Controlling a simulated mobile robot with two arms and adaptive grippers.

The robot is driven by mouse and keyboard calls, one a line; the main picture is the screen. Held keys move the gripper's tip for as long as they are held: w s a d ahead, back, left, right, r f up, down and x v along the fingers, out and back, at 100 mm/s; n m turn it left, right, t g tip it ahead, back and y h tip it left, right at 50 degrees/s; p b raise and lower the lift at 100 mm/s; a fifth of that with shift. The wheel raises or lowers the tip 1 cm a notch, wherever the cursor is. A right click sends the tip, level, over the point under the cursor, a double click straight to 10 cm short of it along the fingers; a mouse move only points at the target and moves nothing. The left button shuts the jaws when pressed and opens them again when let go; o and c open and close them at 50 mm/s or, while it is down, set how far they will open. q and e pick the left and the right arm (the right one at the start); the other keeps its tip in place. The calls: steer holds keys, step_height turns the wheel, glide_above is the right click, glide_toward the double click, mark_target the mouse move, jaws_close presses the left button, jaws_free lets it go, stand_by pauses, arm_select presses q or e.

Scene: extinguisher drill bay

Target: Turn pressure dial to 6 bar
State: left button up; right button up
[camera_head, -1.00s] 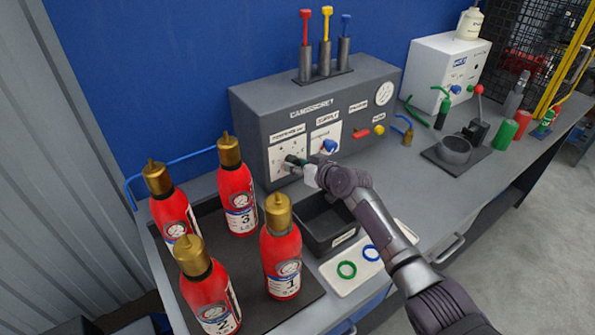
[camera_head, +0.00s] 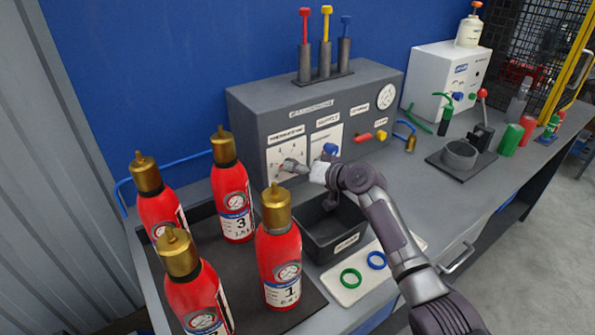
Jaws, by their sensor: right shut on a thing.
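The pressure dial sits on a white plate (camera_head: 273,160) at the left of the dark grey console (camera_head: 250,122). A round gauge (camera_head: 387,96) is at the console's upper right. My left gripper is not in view.
Several red extinguishers with brass tops, one marked 3 (camera_head: 234,195), stand on a dark mat at the left. A black bin (camera_head: 336,243) lies below my right arm. Green (camera_head: 350,278) and blue (camera_head: 376,260) rings lie on a white tray. Colored levers (camera_head: 326,40) rise above the console.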

steer(key=o, duration=1.1)
steer(key=shift+o, duration=0.2)
steer(key=shift+d, duration=0.1)
steer(key=v, duration=1.2)
